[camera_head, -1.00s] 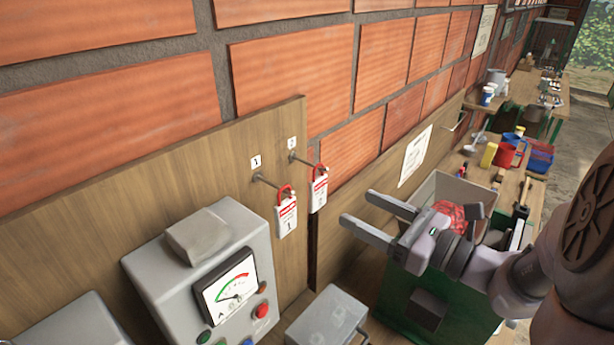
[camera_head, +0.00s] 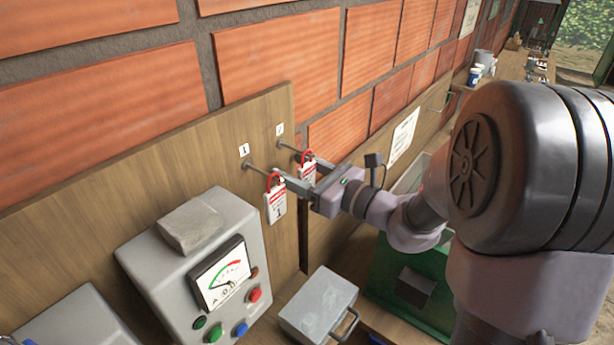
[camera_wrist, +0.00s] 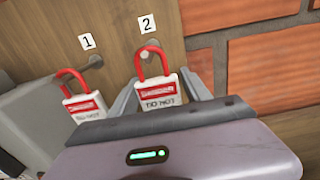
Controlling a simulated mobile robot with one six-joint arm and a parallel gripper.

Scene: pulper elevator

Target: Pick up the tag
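Two white lockout tags with red print and red shackles hang from pegs on a wooden board. Tag 1 (camera_head: 276,206) hangs from peg 1, and it shows at the left in the wrist view (camera_wrist: 85,106). Tag 2 (camera_wrist: 160,92) hangs from peg 2; in the head view (camera_head: 308,173) it is partly hidden by a finger. My gripper (camera_wrist: 160,78) is open, with one finger on each side of tag 2 and visible gaps to it. In the head view the gripper (camera_head: 294,165) reaches in from the right, its nearer finger close behind tag 1's shackle.
A grey control box (camera_head: 180,265) with a gauge and coloured buttons stands left of the tags. A grey metal case (camera_head: 318,302) lies below. The brick wall (camera_head: 285,65) rises behind the board (camera_head: 120,165).

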